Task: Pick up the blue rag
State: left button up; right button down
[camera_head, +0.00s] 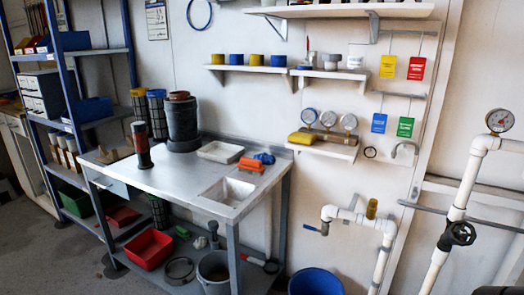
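A small crumpled blue rag (265,157) lies near the back right of the metal workbench (165,183), against the wall side. An orange-red object (250,164) sits just in front and to the left of it and seems to touch it or overlap it in the view. Neither of my grippers shows in the head view.
A white tray (220,152) lies left of the rag, and a sink (228,191) is set into the bench in front. A dark canister (182,122) and a black-red cylinder (142,145) stand further left. A gauge shelf (325,148) hangs right. The bench's front middle is clear.

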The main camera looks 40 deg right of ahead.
aim_at(266, 159)
jog(key=z, duration=0.8)
jog(key=i, duration=1.15)
jog(key=z, duration=1.2)
